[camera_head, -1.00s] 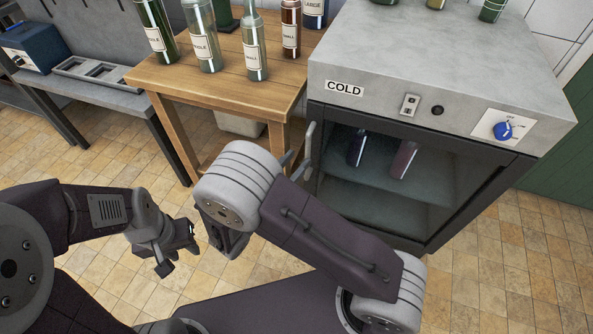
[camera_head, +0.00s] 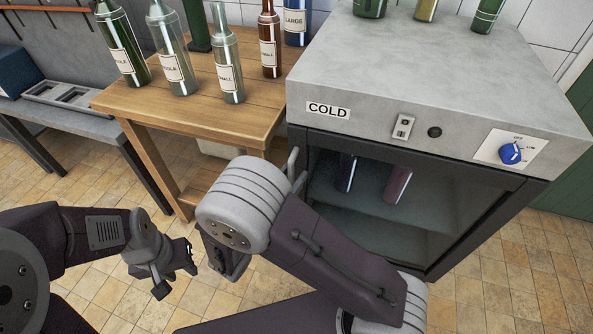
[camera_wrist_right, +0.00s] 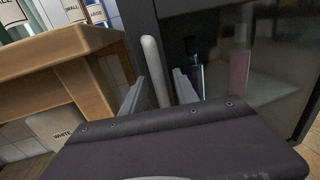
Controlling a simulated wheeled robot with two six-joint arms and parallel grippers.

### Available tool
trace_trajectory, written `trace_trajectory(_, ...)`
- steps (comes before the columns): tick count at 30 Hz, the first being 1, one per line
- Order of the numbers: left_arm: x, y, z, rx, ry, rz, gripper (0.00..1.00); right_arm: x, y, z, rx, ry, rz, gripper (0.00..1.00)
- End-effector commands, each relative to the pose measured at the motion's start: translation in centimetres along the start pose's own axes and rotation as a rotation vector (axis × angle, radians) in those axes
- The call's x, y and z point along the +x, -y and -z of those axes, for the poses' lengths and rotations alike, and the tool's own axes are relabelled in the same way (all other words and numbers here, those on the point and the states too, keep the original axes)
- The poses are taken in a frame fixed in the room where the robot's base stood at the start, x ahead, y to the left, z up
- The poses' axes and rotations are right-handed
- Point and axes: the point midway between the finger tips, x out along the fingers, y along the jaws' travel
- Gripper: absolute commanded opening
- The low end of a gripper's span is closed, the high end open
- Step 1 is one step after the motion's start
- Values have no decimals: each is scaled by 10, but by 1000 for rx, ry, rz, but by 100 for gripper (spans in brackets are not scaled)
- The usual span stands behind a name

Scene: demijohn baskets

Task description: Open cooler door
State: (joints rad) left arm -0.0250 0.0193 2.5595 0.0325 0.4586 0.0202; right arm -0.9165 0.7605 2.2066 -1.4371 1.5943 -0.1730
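The cooler (camera_head: 420,70) is a grey-topped cabinet with a COLD label and a dark-framed glass door (camera_head: 430,200), which is shut. Its upright bar handle (camera_wrist_right: 151,62) is at the door's left edge; it also shows in the head view (camera_head: 292,162). My right gripper (camera_wrist_right: 160,80) is open, with one finger on each side of the handle's lower part in the wrist view. Whether it touches the handle I cannot tell. In the head view my right arm mostly hides this gripper. My left gripper (camera_head: 175,277) is open and empty above the floor at lower left.
A wooden table (camera_head: 190,108) with several labelled bottles stands close to the left of the cooler. A blue dial (camera_head: 510,153) is on the cooler's front panel. Bottles (camera_head: 397,184) show behind the glass. Tiled floor in front of the door and at right is clear.

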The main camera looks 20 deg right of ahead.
Motion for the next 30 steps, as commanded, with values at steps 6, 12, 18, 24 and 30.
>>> trace_trajectory(6, -1, 0, 0, 0, 0, 0, 36, 0, 0, 0, 0, 0, 0, 8)
trace_trajectory(12, -1, 0, 0, 0, 0, 0, 36, 0, 0, 0, 0, 0, 0, 0)
trace_trajectory(18, -1, 0, 0, 0, 0, 0, 36, 0, 0, 0, 0, -1, 1, 0)
trace_trajectory(24, 0, 0, 0, 0, 0, 0, 36, 0, 0, 0, 0, -1, 1, 0)
trace_trajectory(30, 0, 0, 0, 0, 0, 0, 36, 0, 0, 0, 0, -1, 1, 0)
